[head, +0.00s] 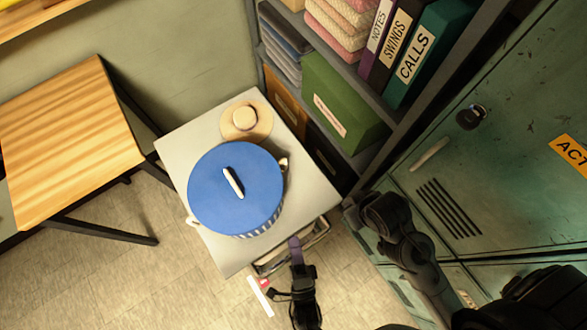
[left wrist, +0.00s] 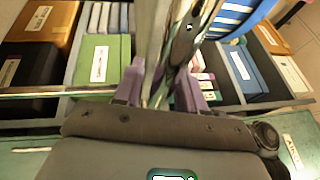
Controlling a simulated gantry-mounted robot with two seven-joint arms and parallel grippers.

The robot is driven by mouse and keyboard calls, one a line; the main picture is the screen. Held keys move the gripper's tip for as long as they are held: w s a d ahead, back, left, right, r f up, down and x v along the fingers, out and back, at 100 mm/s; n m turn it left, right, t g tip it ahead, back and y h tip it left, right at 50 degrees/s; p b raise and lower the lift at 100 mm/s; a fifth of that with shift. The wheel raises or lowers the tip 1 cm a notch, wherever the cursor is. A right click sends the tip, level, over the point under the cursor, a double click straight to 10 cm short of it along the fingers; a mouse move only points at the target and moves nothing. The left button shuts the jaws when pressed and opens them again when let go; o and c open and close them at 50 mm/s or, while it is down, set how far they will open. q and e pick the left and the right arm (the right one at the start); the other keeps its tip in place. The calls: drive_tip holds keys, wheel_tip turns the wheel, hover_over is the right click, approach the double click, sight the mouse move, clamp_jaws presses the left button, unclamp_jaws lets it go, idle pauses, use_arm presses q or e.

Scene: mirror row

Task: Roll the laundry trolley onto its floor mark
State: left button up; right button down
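The laundry trolley (head: 205,225) has a pale grey top and stands on the tiled floor, turned at an angle in the head view. A metal handle (head: 262,268) sticks out from its near side. My left gripper (head: 295,243) is at this handle. In the left wrist view its two purple fingers (left wrist: 158,95) lie on both sides of a metal bar, with no clear gap, so it looks shut on the handle. A white strip (head: 260,296) with a red bit lies on the floor near the handle, maybe part of the floor mark. My right gripper does not show.
A blue-lidded striped pot (head: 220,190) and a straw hat (head: 246,119) sit on the trolley. A shelf (head: 372,155) with binders and boxes stands close behind right, green lockers (head: 470,170) at right, a wooden table (head: 70,140) at left. Floor is clear at lower left.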

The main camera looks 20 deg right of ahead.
use_arm(q)
drive_tip(key=shift+o, duration=0.5)
drive_tip(key=shift+w+r, duration=0.1)
drive_tip(key=shift+r, duration=0.15)
drive_tip(key=shift+f, duration=0.1)
drive_tip(key=shift+f, duration=0.1)
drive_tip(key=b+v, duration=0.2)
drive_tip(key=v, duration=0.8)
drive_tip(key=shift+s, duration=0.4)
drive_tip(key=shift+a, duration=0.1)
